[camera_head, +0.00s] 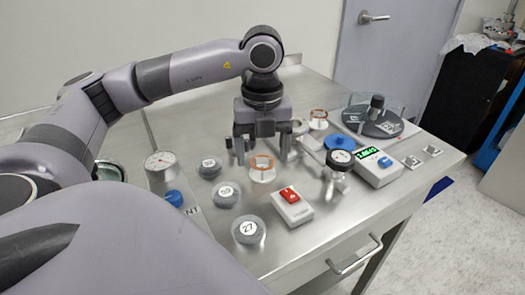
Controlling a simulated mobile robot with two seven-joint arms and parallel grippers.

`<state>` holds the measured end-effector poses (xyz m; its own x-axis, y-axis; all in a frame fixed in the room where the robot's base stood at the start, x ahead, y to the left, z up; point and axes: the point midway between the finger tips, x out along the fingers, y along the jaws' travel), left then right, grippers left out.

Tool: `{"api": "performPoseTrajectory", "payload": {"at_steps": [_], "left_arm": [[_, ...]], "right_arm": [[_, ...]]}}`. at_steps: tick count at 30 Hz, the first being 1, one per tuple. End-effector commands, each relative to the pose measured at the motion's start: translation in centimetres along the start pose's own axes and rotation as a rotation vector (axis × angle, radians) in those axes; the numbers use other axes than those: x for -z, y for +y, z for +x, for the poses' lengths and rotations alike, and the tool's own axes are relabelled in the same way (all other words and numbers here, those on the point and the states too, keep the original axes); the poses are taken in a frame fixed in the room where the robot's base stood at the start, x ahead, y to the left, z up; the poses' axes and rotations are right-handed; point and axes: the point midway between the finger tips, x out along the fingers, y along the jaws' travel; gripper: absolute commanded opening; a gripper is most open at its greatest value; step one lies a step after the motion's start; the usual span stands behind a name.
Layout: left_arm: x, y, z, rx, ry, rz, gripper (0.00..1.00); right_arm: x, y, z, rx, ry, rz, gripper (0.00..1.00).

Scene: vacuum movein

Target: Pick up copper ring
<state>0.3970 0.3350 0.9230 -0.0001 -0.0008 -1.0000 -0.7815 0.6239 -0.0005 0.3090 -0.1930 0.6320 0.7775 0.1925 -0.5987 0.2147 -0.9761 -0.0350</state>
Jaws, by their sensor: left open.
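A copper ring (262,162) lies on top of a white round holder on the metal table, near the middle. A second copper-coloured ring (319,113) sits on a similar holder farther back and to the right. My left gripper (260,148) points down, open and empty, above and slightly behind the nearer ring in the picture. Its fingers are spread apart, and I cannot tell its exact height above the ring. My right gripper is not in view.
Several round numbered pieces (249,229) stand left and in front of the ring. A white box with a red switch (290,195) is to the front right. The front right table corner is mostly clear.

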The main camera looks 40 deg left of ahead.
Motion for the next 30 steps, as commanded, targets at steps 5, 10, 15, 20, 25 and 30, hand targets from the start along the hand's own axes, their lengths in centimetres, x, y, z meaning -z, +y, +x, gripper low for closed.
{"api": "performPoseTrajectory", "payload": {"at_steps": [5,10,15,20,25,30], "left_arm": [[0.0,0.01,-0.01,0.0,0.0,0.0,0.77],[0.0,0.01,0.06,0.0,0.0,0.001,0.77],[0.01,0.0,0.32,-0.001,0.0,0.001,0.77],[0.01,0.0,0.5,-0.001,0.0,0.001,0.77],[0.0,0.0,0.47,-0.001,0.0,0.001,0.77],[0.01,0.0,0.47,0.0,0.0,0.001,0.54]], "right_arm": [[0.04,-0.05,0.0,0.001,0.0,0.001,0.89],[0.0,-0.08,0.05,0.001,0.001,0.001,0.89],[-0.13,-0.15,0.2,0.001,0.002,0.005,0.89],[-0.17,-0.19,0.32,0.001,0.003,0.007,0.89],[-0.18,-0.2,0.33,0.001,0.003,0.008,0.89],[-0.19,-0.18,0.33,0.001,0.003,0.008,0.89]]}}
